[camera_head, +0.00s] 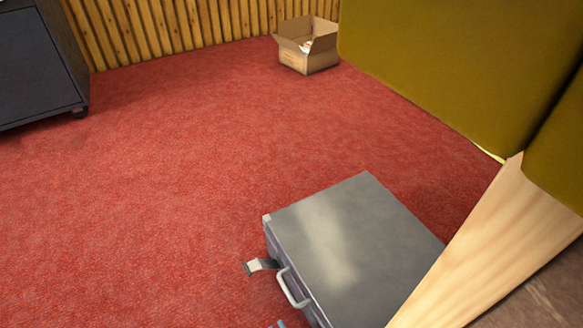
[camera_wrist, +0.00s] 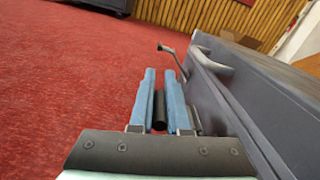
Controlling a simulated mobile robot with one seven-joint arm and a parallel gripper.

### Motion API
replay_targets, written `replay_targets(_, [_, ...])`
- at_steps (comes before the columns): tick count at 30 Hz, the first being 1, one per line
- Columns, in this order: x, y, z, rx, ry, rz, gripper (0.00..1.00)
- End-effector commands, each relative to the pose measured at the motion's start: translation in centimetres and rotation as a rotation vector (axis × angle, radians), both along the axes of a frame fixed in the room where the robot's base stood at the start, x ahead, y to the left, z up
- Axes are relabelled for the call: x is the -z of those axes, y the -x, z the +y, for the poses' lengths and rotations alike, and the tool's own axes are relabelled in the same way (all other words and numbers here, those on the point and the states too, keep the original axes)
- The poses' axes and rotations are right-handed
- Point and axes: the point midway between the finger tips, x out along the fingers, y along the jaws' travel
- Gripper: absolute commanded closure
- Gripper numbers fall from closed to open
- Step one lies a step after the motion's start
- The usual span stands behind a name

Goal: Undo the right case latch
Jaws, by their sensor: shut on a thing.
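The grey case (camera_head: 350,240) lies flat on the red carpet, its lid down. Its front, with the handle (camera_head: 291,287), faces left in the head view. The far latch (camera_head: 262,265) sticks out from the front; it also shows beyond the handle in the wrist view (camera_wrist: 172,49). My gripper (camera_wrist: 160,76) is beside the case front, on the near side of the handle. Its blue fingers are shut on a dark bar (camera_wrist: 159,110), which looks like the right latch. Its joint to the case is hidden by a finger. In the head view only a blue fingertip (camera_head: 279,323) shows.
An open cardboard box (camera_head: 308,48) stands by the wooden slat wall (camera_head: 190,25). A dark wheeled cabinet (camera_head: 38,70) is at the left. A wooden post and olive panels (camera_head: 450,60) stand at the right. The carpet left of the case is clear.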

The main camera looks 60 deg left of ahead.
Motion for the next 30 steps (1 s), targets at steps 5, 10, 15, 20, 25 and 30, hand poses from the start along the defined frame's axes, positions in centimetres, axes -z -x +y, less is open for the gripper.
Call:
replay_targets(5, [0.1,-0.2,-0.1,0.005,0.0,-0.003,1.0])
replay_targets(10, [0.1,-0.2,-0.1,0.005,0.0,-0.003,0.73])
replay_targets(15, [0.1,-0.2,0.0,0.004,0.001,-0.004,0.73])
replay_targets(20, [0.0,-0.2,0.0,0.003,0.001,-0.003,0.73])
replay_targets(25, [0.0,-0.2,-0.5,0.005,0.0,-0.003,0.73])
replay_targets(30, [-0.1,-0.1,-3.1,0.012,0.0,-0.002,0.73])
